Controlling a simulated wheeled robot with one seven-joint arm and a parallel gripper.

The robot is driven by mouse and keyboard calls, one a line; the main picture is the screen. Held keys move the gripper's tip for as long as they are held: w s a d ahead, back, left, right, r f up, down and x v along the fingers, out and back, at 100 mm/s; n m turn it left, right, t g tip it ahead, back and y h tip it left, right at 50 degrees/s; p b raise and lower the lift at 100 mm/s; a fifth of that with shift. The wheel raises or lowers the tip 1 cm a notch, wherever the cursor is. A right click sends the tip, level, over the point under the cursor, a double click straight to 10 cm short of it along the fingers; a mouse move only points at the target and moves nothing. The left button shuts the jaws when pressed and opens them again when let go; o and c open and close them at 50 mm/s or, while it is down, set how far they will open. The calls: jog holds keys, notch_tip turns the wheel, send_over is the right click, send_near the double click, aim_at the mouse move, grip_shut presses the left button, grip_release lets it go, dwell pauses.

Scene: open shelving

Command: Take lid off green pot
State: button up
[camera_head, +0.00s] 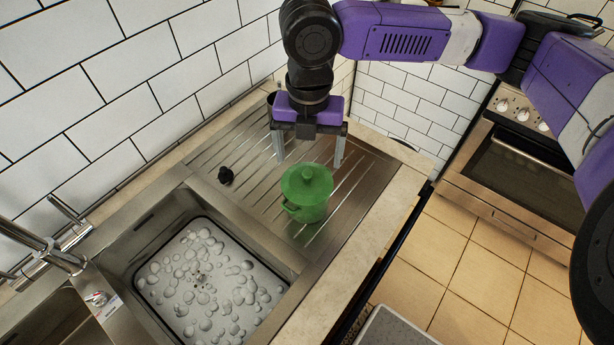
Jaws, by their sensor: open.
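The green pot (308,209) stands upright on the ribbed metal drainboard beside the sink. Its green lid (306,181) sits on top, with a round knob in the middle. A small handle shows on the pot's left side. My gripper (308,157) points down, open and empty, with its two grey fingers spread apart. It appears above and slightly behind the lid, and I see no contact with it. The exact gap between the fingers and the lid is hard to tell.
A sink basin (143,225) with soapy bubbles lies left of the pot. The faucet (45,250) is at far left. A tiled wall is behind, and an oven (520,165) stands right across open floor.

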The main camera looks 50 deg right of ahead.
aim_at(307, 174)
notch_tip(307, 174, down, 7)
jog(key=shift+w+a+r+p, duration=0.1)
jog(key=shift+w+r+p, duration=0.1)
jog(key=shift+p, duration=0.55)
jog(key=shift+s, duration=0.1)
jog(key=c, duration=1.7)
